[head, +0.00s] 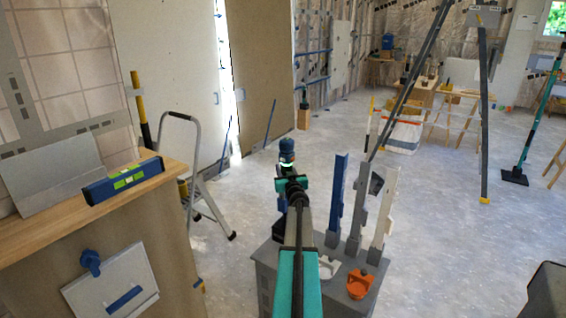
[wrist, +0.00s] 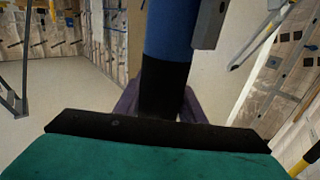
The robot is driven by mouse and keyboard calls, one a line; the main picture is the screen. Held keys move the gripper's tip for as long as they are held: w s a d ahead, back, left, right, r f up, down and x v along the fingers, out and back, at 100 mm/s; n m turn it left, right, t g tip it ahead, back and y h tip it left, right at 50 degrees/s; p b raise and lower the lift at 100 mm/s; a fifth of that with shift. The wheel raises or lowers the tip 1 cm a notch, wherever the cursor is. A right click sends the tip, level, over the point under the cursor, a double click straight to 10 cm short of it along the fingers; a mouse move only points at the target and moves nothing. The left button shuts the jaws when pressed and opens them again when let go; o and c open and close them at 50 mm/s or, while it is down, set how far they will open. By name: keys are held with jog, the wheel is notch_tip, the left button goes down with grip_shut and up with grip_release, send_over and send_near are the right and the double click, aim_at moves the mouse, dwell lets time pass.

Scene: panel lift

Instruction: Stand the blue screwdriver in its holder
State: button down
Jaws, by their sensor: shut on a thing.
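The blue screwdriver (wrist: 172,30) stands roughly upright in the wrist view, with a blue upper part and a black lower part. My gripper (wrist: 158,108) is shut around the black part. In the head view the gripper (head: 290,184) is above the back left of a grey stand, and a blue part (head: 287,147) rises above it. A dark blue and black thing (head: 281,218) shows below it; I cannot tell what it is. The holder cannot be made out with certainty. The screwdriver's lower end is hidden.
The grey stand (head: 262,270) carries blue (head: 337,195), grey (head: 358,210) and pale (head: 384,210) uprights, and an orange piece (head: 359,284). A wooden bench (head: 60,222) with a blue level (head: 124,181) is at left. A stepladder (head: 190,150) stands behind. Open floor lies to the right.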

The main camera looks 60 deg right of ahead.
jog(key=shift+f, duration=0.25)
dwell(0.4)
jog(key=shift+f+p, duration=0.3)
jog(key=shift+f, duration=2.7)
jog(key=shift+f+b, duration=0.4)
jog(key=shift+b, duration=2.5)
dwell(1.4)
